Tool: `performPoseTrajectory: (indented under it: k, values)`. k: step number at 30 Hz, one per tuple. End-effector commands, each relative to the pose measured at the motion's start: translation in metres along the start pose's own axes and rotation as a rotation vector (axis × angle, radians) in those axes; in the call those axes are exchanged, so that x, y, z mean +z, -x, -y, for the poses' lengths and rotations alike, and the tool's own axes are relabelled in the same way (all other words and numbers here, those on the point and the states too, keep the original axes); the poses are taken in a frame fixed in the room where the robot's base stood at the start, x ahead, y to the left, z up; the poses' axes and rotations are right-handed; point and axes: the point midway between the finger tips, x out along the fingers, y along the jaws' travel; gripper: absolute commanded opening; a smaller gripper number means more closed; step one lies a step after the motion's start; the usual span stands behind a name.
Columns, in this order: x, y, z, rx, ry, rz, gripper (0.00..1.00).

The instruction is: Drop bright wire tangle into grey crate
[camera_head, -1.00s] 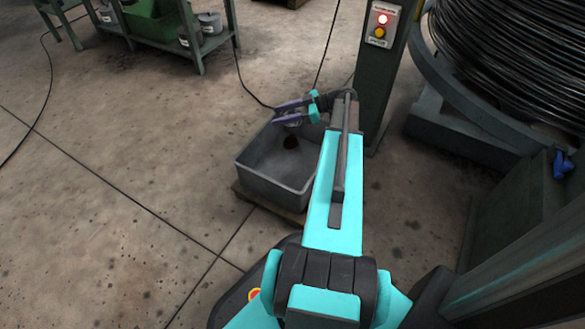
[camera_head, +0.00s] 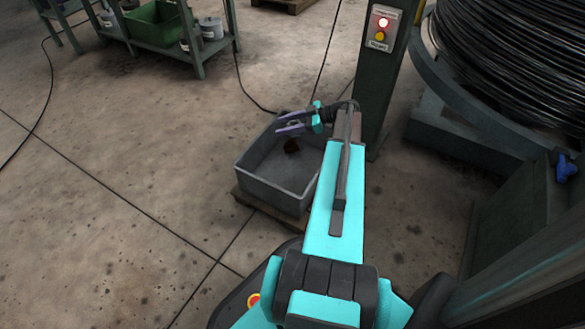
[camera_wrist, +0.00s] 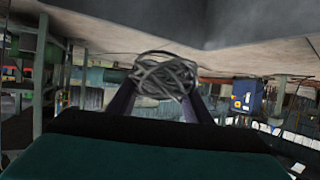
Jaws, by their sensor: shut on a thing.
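The bright wire tangle (camera_wrist: 165,76) is a loose bundle of pale grey loops between my fingertips in the wrist view. In the head view it is too small to make out. My gripper (camera_head: 280,123) is shut on it, fingers pointing left, above the far part of the grey crate (camera_head: 262,190). My gripper also shows in the wrist view (camera_wrist: 162,98). The crate is open-topped and stands left of my arm.
The crate rests on a low wooden pallet (camera_head: 262,207). A dark post with a lit control box (camera_head: 380,30) stands close to the right of my gripper. A large black wire coil (camera_head: 520,50) is at the right. Open floor lies left of the crate.

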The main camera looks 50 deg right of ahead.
Motion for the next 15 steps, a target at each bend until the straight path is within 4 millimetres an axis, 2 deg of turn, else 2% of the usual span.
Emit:
performPoseTrajectory:
  k: [9, 15]
  values:
    - [0.027, -0.011, -0.001, 0.001, -0.001, 0.000, 0.22]
    - [0.035, -0.014, -0.001, 0.001, 0.000, 0.000, 0.22]
